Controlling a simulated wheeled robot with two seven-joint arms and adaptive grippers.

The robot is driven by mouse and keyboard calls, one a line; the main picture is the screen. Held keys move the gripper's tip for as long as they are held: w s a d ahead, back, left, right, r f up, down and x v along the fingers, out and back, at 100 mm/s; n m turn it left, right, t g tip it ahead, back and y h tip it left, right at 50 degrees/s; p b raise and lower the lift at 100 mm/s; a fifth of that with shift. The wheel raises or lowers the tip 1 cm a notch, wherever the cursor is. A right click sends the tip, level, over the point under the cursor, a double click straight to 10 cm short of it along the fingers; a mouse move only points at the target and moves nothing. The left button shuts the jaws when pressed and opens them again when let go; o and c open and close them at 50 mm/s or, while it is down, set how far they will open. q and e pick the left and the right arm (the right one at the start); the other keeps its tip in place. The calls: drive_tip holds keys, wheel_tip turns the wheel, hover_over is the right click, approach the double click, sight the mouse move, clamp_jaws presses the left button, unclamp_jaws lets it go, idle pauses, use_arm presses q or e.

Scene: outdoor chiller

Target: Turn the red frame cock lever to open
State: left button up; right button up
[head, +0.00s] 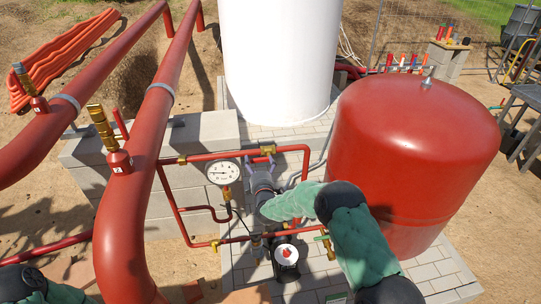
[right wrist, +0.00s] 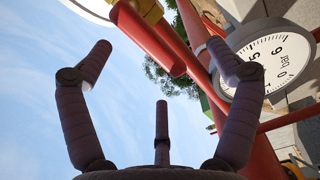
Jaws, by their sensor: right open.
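The red pipe frame (head: 185,215) stands in front of the grey block wall, with a brass fitting (head: 268,150) on its top pipe. A short red bar (right wrist: 146,40), which looks like the cock lever, hangs beside a yellow brass fitting (right wrist: 148,9) beyond the fingers, between the two outer ones. No contact shows. In the head view my gripper and arm hide part of the frame; the lever is not clear there.
A round pressure gauge (head: 222,172) sits left of my gripper, and is close to the right finger in the right wrist view (right wrist: 265,65). A large red tank (head: 415,150) stands right, a white tank (head: 277,60) behind. Thick red pipes (head: 130,190) fill the left.

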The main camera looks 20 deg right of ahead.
drive_tip(key=p+v, duration=0.1)
drive_tip(key=v, duration=0.4)
drive_tip(key=shift+s, duration=0.3)
drive_tip(key=v, duration=1.2)
drive_tip(key=s+a+f+m+g+y, duration=0.3)
drive_tip(key=s+a+f+m+g, duration=0.1)
drive_tip(key=f, duration=0.6)
drive_tip(key=s+a+f+m+g+y, duration=0.3)
drive_tip(key=a+f+g, duration=0.1)
drive_tip(key=f, duration=0.6)
drive_tip(key=s+a+f+m+g+y, duration=0.1)
drive_tip(key=s+a+f+m+g, duration=0.1)
drive_tip(key=s, duration=0.4)
drive_tip(key=s+a+f+m+g, duration=0.2)
drive_tip(key=s+f+m+g, duration=0.1)
drive_tip(key=s, duration=0.4)
drive_tip(key=s+a+f+m+g+y+b, duration=0.1)
drive_tip(key=s+a+f+m+g, duration=0.2)
drive_tip(key=s, duration=0.3)
drive_tip(key=shift+s+f+m+g+y, duration=0.3)
drive_tip(key=shift+s+f+g, duration=0.15)
drive_tip(key=shift+f, duration=0.45)
